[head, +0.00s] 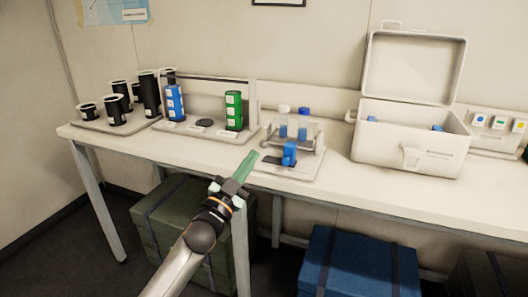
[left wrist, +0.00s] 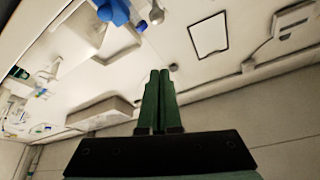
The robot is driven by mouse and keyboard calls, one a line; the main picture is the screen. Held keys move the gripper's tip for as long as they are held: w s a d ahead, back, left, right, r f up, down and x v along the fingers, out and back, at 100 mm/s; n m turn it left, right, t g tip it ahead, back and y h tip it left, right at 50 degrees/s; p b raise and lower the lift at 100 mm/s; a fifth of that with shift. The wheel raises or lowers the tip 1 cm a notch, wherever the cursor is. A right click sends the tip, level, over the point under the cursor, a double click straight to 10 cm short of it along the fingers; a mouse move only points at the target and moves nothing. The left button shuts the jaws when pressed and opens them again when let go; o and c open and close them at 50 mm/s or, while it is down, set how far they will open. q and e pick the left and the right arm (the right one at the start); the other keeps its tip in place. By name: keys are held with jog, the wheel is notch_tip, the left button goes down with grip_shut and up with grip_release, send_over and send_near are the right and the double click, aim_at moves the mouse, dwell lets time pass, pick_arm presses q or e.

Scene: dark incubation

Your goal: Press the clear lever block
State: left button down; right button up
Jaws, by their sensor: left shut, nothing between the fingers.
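I cannot tell for sure which part is the clear lever block. My left gripper (head: 252,156) has green fingers. They are shut and empty, pointing toward the table just left of the blue lever, apparently not touching it. In the left wrist view the closed fingers (left wrist: 158,73) show at the middle, and a blue part (left wrist: 114,10) is at the top edge. My right gripper is not in view.
Left of the station, a tray (head: 167,126) holds a blue stack (head: 175,102) and a green stack (head: 234,110). Black cylinders (head: 117,107) stand at far left. An open white case (head: 398,150) stands to the right. Under the table are a green crate (head: 160,225) and a blue crate (head: 345,265).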

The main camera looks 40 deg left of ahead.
pick_arm(q)
jog(key=shift+r, duration=0.1)
jog(key=d+x, duration=0.1)
jog(key=x, duration=0.9)
jog(key=a+f, duration=0.1)
jog(key=f, duration=0.1)
jog(key=a+f, duration=0.1)
jog(key=f, duration=0.1)
jog(key=shift+a, duration=0.35)
jog(key=shift+b, duration=0.3)
